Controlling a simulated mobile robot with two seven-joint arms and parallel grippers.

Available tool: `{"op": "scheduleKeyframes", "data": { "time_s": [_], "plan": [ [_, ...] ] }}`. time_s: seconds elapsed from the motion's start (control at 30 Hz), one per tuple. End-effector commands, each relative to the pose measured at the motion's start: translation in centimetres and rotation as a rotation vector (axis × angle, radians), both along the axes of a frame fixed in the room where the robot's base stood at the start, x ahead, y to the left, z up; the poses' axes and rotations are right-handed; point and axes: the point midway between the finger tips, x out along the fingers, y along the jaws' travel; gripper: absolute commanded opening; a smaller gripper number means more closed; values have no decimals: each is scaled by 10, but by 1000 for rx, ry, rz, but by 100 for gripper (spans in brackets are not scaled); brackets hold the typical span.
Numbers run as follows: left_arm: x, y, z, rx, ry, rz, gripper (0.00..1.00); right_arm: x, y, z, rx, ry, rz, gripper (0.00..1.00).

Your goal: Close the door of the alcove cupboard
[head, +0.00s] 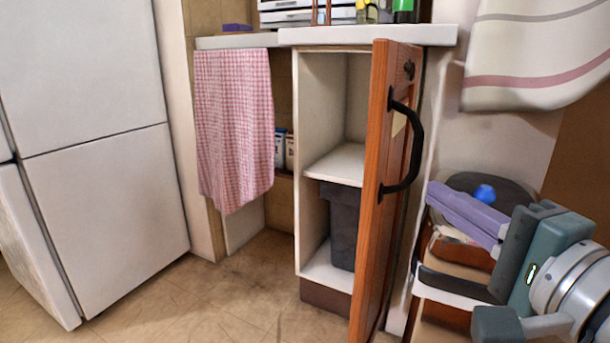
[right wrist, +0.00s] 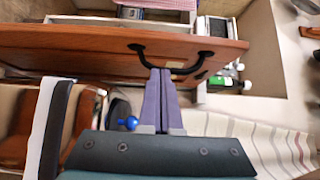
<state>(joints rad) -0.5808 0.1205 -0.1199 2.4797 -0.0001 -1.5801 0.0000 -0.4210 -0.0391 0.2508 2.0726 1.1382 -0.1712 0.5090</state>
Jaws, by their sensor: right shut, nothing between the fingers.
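The alcove cupboard (head: 322,100) has a white interior with one shelf, and its wooden door (head: 372,200) stands wide open, seen nearly edge-on in the head view. A black bow handle (head: 412,150) is on the door's outer face, to the right. My right gripper (head: 432,192) is shut and empty, with purple fingers pointing toward the door's outer face just right of the handle. In the right wrist view the fingertips (right wrist: 168,70) appear in front of the door (right wrist: 70,50), between the ends of the handle (right wrist: 207,58). I cannot tell whether they touch. My left gripper is not in view.
A dark bin (head: 343,225) stands inside the cupboard. A white fridge (head: 100,180) is at left, and a checked towel (head: 233,125) hangs beside the cupboard. A chair-like piece with a dark round top (head: 495,190) stands behind my right gripper. The floor (head: 230,300) in front is clear.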

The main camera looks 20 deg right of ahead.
Motion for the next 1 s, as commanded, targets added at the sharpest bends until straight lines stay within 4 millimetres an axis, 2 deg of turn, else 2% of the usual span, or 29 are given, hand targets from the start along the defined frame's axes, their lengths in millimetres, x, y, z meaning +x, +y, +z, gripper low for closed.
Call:
{"op": "scheduleKeyframes", "data": {
  "time_s": [0.3,0.5,1.0],
  "plan": [
    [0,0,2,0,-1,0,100,55,-4,1,1,-3,1,0],
    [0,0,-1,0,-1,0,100,76,-6,0,-1,0,2,0],
    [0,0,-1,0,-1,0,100,81,-6,0,-3,2,2,0]
  ]
}}
